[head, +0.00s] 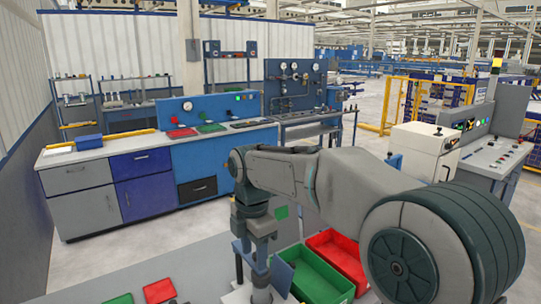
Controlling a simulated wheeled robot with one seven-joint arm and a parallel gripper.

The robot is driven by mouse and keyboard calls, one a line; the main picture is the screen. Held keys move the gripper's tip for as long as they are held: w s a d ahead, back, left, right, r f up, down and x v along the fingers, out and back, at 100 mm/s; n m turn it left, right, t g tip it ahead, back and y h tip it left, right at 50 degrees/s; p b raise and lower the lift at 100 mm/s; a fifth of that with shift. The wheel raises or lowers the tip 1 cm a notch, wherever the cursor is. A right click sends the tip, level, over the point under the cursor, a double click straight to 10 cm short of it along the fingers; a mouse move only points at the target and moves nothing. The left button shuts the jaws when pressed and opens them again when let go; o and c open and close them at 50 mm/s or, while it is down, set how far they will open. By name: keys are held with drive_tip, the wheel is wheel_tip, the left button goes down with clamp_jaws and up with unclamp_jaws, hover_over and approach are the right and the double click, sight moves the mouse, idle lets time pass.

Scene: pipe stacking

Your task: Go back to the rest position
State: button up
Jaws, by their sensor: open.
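My gripper (256,268) points down at the front middle of the head view, over the near grey table (195,262). My arm reaches in from the right and bends down to it. The gripper is open, but its fingertips are small and partly lost against the things behind and below. A green bin (318,281) and a red bin (345,262) stand just right of it. No pipe can be made out clearly.
A red piece (159,291) and a green piece (121,299) lie at the table's front left. A long workbench (150,160) with a blue console (215,112) stands behind. A white control console (485,155) is at the right. Open floor (345,150) lies between.

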drive_tip(key=s+d+f+m+t, duration=0.1)
drive_tip(key=s+d+f+m, duration=0.1)
drive_tip(key=s+d+m, duration=0.7)
drive_tip(key=s+d+f+m+t, duration=0.2)
drive_tip(key=s+d+m, duration=0.8)
drive_tip(key=m, duration=0.6)
drive_tip(key=shift+s+f, duration=0.35)
drive_tip(key=shift+f, duration=0.25)
idle(0.3)
